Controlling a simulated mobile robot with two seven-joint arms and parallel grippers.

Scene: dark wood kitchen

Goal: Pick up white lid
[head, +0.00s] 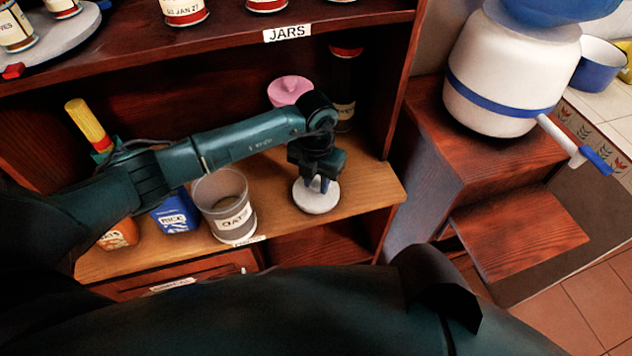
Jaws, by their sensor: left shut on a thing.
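The white lid (316,200) is a pale round disc at the front of the middle wooden shelf, right of the oats jar. My left gripper (318,184) points down over it from above, its fingers shut on the lid's top. The gripper hides the upper middle of the lid. I cannot tell whether the lid touches the shelf or is just above it. My right gripper is not in view.
A clear oats jar (228,207), open at the top, stands left of the lid. A blue rice package (176,213) is further left. A pink lidded item (289,91) and a dark jar (345,85) stand behind. A shelf labelled JARS (287,33) is above.

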